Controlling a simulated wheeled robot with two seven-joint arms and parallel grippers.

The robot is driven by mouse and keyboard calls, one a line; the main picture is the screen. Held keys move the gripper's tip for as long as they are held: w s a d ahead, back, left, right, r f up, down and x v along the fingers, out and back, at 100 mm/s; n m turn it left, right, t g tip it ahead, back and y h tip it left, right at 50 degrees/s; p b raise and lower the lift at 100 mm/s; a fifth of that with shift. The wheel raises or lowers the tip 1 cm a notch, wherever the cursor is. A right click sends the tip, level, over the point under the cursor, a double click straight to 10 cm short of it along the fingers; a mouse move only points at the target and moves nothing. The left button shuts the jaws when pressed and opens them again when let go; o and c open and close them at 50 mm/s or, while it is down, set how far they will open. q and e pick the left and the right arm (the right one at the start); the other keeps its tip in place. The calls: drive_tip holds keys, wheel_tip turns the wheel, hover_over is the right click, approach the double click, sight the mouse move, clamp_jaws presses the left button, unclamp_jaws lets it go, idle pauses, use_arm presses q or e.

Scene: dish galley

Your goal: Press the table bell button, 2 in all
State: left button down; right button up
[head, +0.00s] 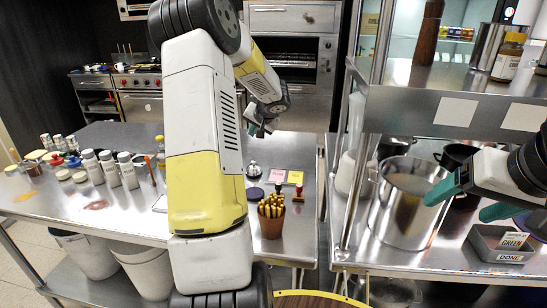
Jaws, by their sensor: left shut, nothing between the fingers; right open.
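A small silver dome-shaped table bell (253,169) stands on the steel counter (226,258), just right of my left arm. My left gripper (258,130) is shut and empty, pointing down over the counter. In the picture it is a little above the bell, with a visible gap between them. The exact height and depth of that gap cannot be told. My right gripper (470,201) is open and empty at the right, its teal fingers spread near a large steel pot (403,222).
Near the bell are a dark round pad (254,194), a pink note (277,175), a yellow note (295,177), stamps (298,193) and a brown cup (271,226) of yellow sticks. Several bottles (109,167) stand left. A grey tray (500,245) sits below my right gripper.

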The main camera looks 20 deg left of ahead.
sight(254, 162)
use_arm(q)
drive_tip(key=shift+f, duration=4.3)
drive_tip(key=shift+f, duration=0.15)
drive_tip(key=shift+f, duration=0.3)
drive_tip(key=shift+f, duration=0.5)
drive_tip(key=shift+r, duration=0.95)
drive_tip(key=shift+r, duration=0.1)
drive_tip(key=shift+r, duration=2.4)
